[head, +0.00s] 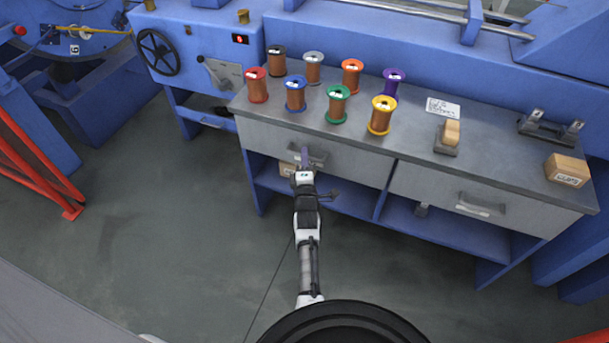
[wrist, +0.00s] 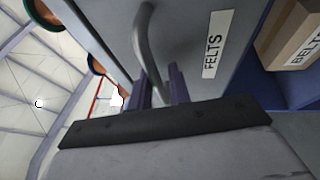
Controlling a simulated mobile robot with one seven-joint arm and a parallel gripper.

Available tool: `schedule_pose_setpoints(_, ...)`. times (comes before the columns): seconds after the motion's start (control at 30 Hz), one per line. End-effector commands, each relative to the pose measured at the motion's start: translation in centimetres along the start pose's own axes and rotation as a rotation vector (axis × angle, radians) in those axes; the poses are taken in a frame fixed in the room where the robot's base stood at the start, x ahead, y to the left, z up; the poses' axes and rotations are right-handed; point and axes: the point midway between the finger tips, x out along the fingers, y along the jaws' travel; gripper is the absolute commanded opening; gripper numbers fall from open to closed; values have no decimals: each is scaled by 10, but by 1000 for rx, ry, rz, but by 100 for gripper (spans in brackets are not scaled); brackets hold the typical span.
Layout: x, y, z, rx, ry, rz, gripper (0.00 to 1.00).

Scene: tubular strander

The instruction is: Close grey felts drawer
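The grey felts drawer (head: 352,166) is the left one under the bench top. Its front carries a white FELTS label (wrist: 215,45) in the wrist view. In the head view its front looks about level with the bench edge; I cannot tell if a small gap is left. Its curved grey handle (wrist: 146,40) runs down between my gripper's purple fingers (wrist: 160,92). In the head view my gripper (head: 304,158) is at the drawer front and covers part of the handle.
Several coloured spools (head: 337,103) stand on the bench top (head: 415,125) above the drawer. A second grey drawer (head: 430,190) is to the right. A cardboard box (wrist: 290,35) with a partly visible label sits on the blue shelf below. The floor (head: 170,230) at left is clear.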

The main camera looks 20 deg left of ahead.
Motion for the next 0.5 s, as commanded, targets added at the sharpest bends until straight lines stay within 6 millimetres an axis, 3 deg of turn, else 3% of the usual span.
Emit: schedule_pose_setpoints(0.5,-102,1,-1,-1,2,4,19)
